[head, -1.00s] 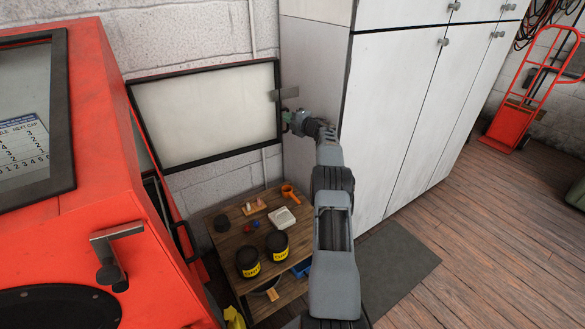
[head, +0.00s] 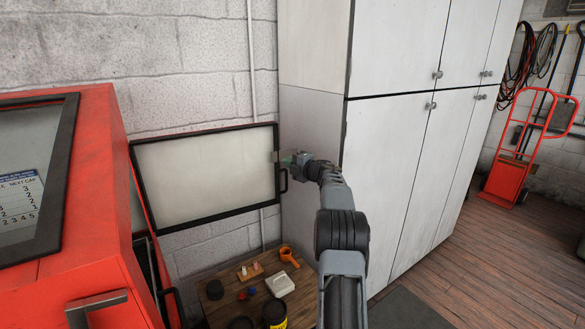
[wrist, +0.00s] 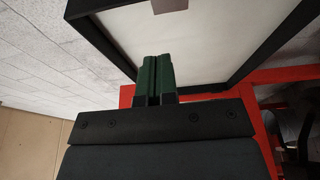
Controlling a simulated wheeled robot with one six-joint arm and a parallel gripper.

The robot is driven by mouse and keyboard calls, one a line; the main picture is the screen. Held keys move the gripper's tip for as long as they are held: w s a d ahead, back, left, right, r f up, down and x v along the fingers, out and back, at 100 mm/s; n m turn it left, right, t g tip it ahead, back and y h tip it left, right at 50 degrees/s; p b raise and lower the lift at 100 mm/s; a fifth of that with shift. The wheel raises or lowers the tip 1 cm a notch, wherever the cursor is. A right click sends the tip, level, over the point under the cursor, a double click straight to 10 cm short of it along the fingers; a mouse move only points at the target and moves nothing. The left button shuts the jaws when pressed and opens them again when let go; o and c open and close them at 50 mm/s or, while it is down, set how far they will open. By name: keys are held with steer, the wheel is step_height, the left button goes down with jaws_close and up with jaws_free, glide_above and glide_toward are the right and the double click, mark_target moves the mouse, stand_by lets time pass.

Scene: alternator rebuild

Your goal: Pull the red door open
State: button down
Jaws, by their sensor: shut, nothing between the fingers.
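The red door shows mainly as a pale window panel in a black frame (head: 205,178), standing swung out to the right of the red cabinet (head: 98,190) in the head view. A dark handle (head: 284,180) is at its right edge. My gripper (head: 284,158) is at that edge, just above the handle; contact cannot be told. In the wrist view the green fingers (wrist: 157,78) are together and empty, with the panel (wrist: 215,40) beyond them and red framework (wrist: 262,120) to the right. Much of the cabinet opening is hidden.
A wooden table (head: 222,312) with small parts and dark tins stands below the door. White cupboards (head: 400,170) rise close to the right of my arm. A red hand truck (head: 515,165) stands farther right. Wooden floor (head: 455,255) is clear there.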

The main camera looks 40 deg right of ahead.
steer(key=s+a+r+b, duration=0.2)
steer(key=s+a+r, duration=0.1)
steer(key=s, duration=0.4)
steer(key=shift+s+a+r, duration=0.3)
steer(key=shift+s+a, duration=0.05)
steer(key=shift+a, duration=0.1)
steer(key=s+d+f+m+g+h, duration=0.3)
steer(key=f+m+h, duration=0.25)
steer(key=m, duration=0.25)
steer(key=s+d+f+m+g+h, duration=0.35)
steer(key=m+h, duration=0.25)
steer(key=m, duration=0.3)
steer(key=s+a+f+m+g+y+p, duration=0.1)
steer(key=s+a+g+y, duration=0.1)
steer(key=s+a, duration=0.5)
steer(key=s+a+f+m+g+y+p, duration=0.1)
steer(key=s+a, duration=0.7)
steer(key=a, duration=1)
steer(key=s+a+f+m+g+y+p, duration=0.1)
steer(key=s+a+g+y, duration=0.3)
steer(key=s+a, duration=0.4)
steer(key=a+f+p, duration=0.1)
steer(key=a, duration=0.3)
steer(key=shift+a+f+y, duration=0.2)
steer(key=shift+f+y, duration=0.05)
steer(key=shift+y, duration=0.1)
steer(key=shift+s+g, duration=0.2)
steer(key=shift+g, duration=0.05)
